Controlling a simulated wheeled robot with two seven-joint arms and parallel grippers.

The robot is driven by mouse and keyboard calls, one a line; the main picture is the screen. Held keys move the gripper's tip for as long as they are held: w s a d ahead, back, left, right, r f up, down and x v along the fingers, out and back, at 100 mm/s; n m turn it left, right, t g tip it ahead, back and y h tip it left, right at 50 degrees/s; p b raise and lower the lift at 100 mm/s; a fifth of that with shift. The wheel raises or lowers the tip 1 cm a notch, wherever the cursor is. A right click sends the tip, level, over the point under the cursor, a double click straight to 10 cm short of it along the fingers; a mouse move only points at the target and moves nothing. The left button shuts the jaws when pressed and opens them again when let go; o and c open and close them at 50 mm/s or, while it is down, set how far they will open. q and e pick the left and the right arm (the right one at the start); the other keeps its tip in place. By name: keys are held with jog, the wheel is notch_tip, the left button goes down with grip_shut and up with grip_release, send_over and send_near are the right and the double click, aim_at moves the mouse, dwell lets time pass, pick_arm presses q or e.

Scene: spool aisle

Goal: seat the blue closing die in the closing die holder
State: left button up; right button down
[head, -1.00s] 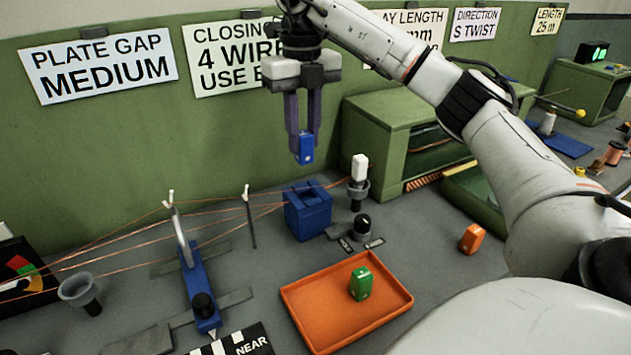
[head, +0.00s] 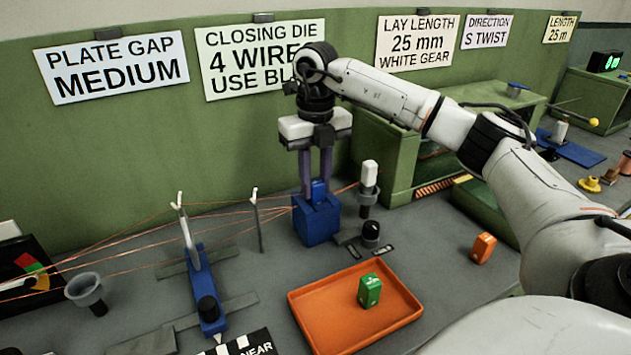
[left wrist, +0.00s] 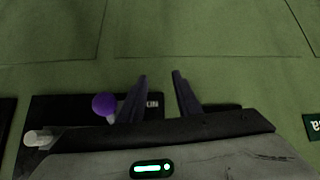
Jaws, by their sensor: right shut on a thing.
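The blue closing die (head: 318,191) is between the fingers of my right gripper (head: 318,182), which is shut on it. The die is upright at the top of the blue closing die holder (head: 318,226). Its lower part is hidden, so I cannot tell how deep it sits. The gripper points straight down over the holder. My left gripper shows only in the left wrist view (left wrist: 160,85), with its two fingers apart and nothing between them.
An orange tray (head: 300,318) with a green die (head: 370,290) lies in front of the holder. An orange die (head: 482,248) stands to the right. Copper wires (head: 140,238) run in from the left. A black knob (head: 371,232) and a white-topped post (head: 369,175) stand right of the holder.

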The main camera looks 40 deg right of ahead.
aim_at(315, 181)
jog(key=shift+f, duration=0.15)
jog(key=c, duration=1.5)
grip_release()
notch_tip(315, 181, up, 12)
jog(key=shift+r+p, duration=0.15)
jog(key=shift+p, duration=0.85)
